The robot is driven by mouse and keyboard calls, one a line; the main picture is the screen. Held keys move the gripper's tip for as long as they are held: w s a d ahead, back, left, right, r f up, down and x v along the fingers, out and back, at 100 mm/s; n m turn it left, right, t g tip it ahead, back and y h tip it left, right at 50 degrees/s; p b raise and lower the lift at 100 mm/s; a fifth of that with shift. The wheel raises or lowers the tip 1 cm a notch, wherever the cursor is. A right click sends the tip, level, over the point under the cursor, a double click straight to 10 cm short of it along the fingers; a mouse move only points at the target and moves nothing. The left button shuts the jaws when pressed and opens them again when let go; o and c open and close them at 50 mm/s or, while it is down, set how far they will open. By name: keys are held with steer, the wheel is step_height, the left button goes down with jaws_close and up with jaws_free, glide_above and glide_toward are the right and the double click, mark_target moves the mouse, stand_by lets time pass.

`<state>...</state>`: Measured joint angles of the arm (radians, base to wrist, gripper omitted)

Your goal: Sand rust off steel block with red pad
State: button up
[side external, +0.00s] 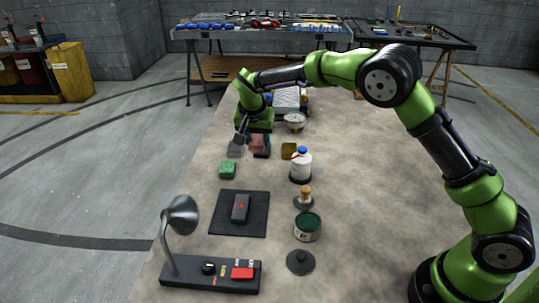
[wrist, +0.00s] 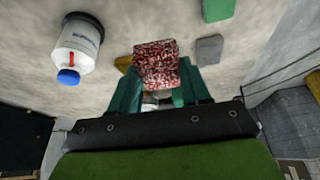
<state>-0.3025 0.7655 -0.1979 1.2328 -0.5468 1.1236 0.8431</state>
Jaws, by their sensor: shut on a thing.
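The red pad (side external: 259,141) is a reddish block between my fingers near the far part of the table. In the wrist view the red pad (wrist: 157,60) shows a speckled red and white face. My gripper (side external: 252,143) is shut on it, with a dark green finger on either side in the wrist view (wrist: 158,84). I cannot tell whether the pad touches the table. A dark grey block (side external: 240,207) with a small orange-red mark, apparently the steel block, lies on a black mat (side external: 258,227), well nearer the camera than my gripper.
Near the gripper lie a grey pad (side external: 235,149), a green pad (side external: 227,170) and a yellow pad (side external: 288,151). A white bottle (side external: 301,166), a brush (side external: 304,198), a green tin (side external: 307,227) and a lamp (side external: 181,216) stand around the mat.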

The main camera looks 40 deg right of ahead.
steer(key=shift+c, duration=1.4)
steer(key=s+a+n, duration=0.1)
steer(key=s+a, duration=0.1)
steer(key=a, duration=0.4)
steer(key=m, duration=0.1)
glide_above(243, 195)
steer(key=shift+s+a+f, duration=0.15)
steer(key=shift+f, duration=1)
steer(key=shift+s+a+f, duration=0.1)
steer(key=shift+a+f, duration=0.05)
steer(key=shift+f, duration=1)
steer(key=shift+s+a+f, duration=0.15)
steer(key=shift+f, duration=1)
steer(key=shift+s+a+f, duration=0.4)
steer(key=shift+a+f, duration=0.05)
steer(key=shift+f, duration=0.1)
steer(key=shift+c, duration=0.4)
steer(key=shift+s+a, duration=1.85)
steer(key=shift+s, duration=0.05)
steer(key=shift+w+d, duration=2.25)
steer(key=shift+d, duration=0.05)
step_height(243, 195, up, 8)
steer(key=shift+r, duration=0.1)
